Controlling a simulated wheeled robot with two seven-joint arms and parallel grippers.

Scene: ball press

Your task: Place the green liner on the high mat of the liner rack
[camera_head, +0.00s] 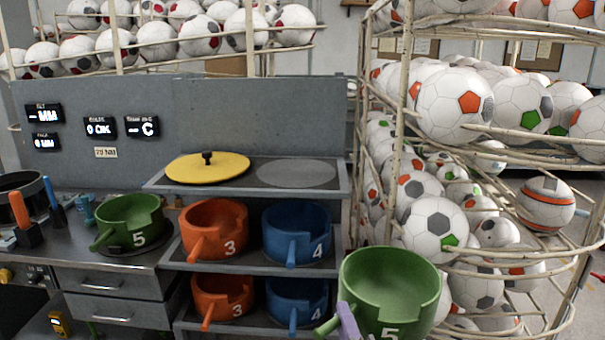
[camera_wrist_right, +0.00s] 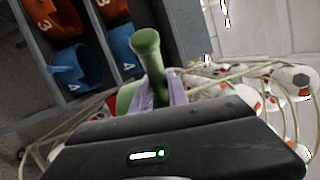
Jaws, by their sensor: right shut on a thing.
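A green liner marked 5 (camera_head: 390,285) is in the lower middle right of the head view, upright, in front of the ball cage. My right gripper (camera_head: 347,322) is shut on its handle. In the right wrist view the purple fingers of my right gripper (camera_wrist_right: 160,92) close around the green handle (camera_wrist_right: 147,45); most of the liner's cup is hidden there. The liner rack (camera_head: 345,190) stands left of the held liner. A bare grey oval mat (camera_head: 297,174) lies on its top shelf, beside a yellow lid (camera_head: 207,167). My left gripper is not in view.
Orange liners marked 3 (camera_head: 214,226) and blue liners marked 4 (camera_head: 296,234) fill the two lower shelves. Another green liner (camera_head: 129,220) sits on the bench at left. A wire cage of footballs (camera_head: 440,225) stands close behind the held liner.

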